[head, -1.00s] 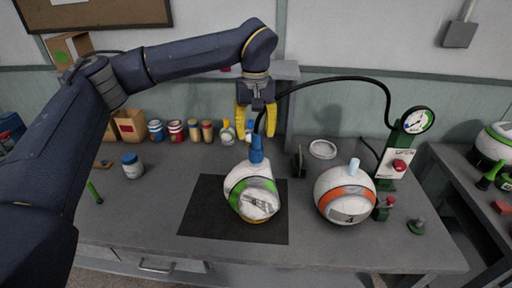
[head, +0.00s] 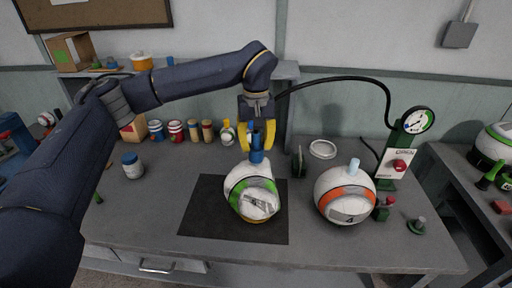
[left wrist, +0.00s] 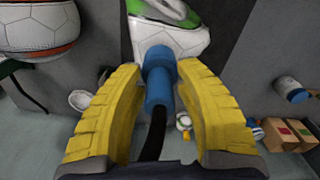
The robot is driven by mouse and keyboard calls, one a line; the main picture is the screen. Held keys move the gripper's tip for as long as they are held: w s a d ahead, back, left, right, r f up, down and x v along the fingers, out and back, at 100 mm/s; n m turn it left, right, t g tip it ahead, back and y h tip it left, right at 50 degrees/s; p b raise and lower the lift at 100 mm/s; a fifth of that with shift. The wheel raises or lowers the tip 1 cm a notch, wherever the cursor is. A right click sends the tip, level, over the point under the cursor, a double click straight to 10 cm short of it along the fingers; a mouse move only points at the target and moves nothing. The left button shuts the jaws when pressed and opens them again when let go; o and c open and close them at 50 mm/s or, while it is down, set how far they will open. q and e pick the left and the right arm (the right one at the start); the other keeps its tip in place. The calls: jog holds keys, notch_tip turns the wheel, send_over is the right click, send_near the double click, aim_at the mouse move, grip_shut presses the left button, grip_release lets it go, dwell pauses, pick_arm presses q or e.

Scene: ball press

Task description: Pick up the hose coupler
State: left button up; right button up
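The blue hose coupler (head: 257,156) stands upright on top of the white and green ball (head: 236,181), on the dark mat (head: 200,213). The black hose (head: 350,79) joins its upper end. My left gripper (head: 257,146) is open above the ball, with its yellow fingers on either side of the coupler. In the left wrist view the coupler (left wrist: 158,88) lies between the fingers, with gaps on both sides. The fingers partly hide the coupler's upper part in the head view. My right gripper is not in view.
A white and orange ball (head: 335,181) stands to the right, beside the green gauge stand (head: 391,158). Several jars and a small bottle (head: 227,134) line the back of the table. The hose arches over the right side. The table's front left is mostly clear.

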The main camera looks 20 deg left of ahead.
pick_arm(q)
grip_shut()
jog(key=shift+r, duration=0.1)
dwell(0.3)
